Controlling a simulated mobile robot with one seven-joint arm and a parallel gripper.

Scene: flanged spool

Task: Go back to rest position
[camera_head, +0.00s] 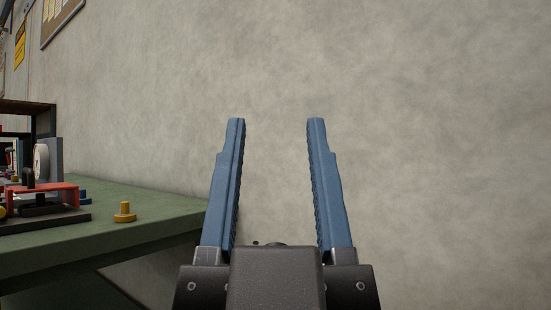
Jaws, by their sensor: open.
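My gripper (275,125) is open, with its two blue fingers wide apart and parallel. Nothing is between the fingers; only the grey wall shows there. It is to the right of the table. The small yellow flanged piece (124,213) stands upright on the green tabletop near its right end, left of my gripper and apart from it. It has a wide base and a narrower top. No other flanged spool can be made out for certain.
The green table (150,232) fills the lower left. A red fixture (42,191) on a dark base, a grey block with a pale disc (41,163) and a dark shelf (38,107) crowd its left part. The grey wall (430,130) stands behind. The right side is clear.

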